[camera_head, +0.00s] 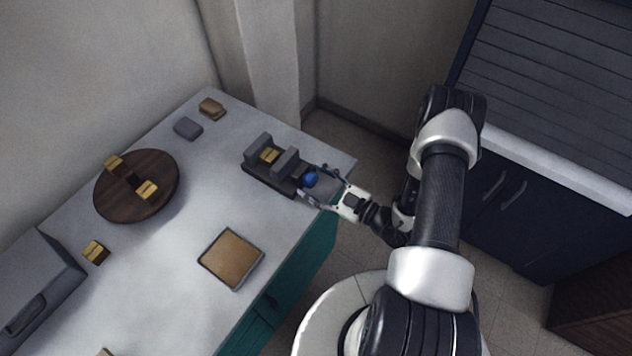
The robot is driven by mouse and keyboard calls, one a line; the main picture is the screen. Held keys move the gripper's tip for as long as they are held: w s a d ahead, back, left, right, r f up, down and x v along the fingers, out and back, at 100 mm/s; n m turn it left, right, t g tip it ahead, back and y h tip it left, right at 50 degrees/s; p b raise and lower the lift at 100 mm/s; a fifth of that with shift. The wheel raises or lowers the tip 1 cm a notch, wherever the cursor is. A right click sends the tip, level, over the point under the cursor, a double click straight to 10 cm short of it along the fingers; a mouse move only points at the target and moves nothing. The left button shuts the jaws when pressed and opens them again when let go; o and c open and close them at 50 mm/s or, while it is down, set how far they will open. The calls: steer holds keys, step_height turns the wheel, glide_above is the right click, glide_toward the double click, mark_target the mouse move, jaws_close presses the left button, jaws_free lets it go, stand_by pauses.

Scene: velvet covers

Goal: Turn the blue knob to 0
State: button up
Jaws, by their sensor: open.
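The blue knob (310,180) sits at the right end of a dark grey fixture (262,174) near the table's right edge. My gripper (316,184) is open, and its fingers reach in from the right on both sides of the knob. I cannot tell whether the fingers touch it. The knob's markings and the 0 are too small to make out, so its setting cannot be read. Part of the fixture's right end is hidden by my gripper.
A round brown board (118,195) with yellow blocks stands at the left. A square tan-topped tray (231,258) lies in front. A yellow block (96,252), a grey block (188,128), a brown block (211,108) and a grey box (38,285) are also on the table (160,285).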

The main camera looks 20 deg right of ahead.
steer(key=shift+c, duration=0.2)
steer(key=c, duration=1)
steer(key=shift+c, duration=0.2)
steer(key=shift+n, duration=0.4)
steer(key=n, duration=0.4)
steer(key=shift+n, duration=0.3)
steer(key=n, duration=0.5)
steer(key=shift+p, duration=0.3)
steer(key=n, duration=0.5)
steer(key=shift+n, duration=0.4)
steer(key=n, duration=0.4)
steer(key=shift+f+n, duration=0.1)
steer(key=shift+n, duration=0.3)
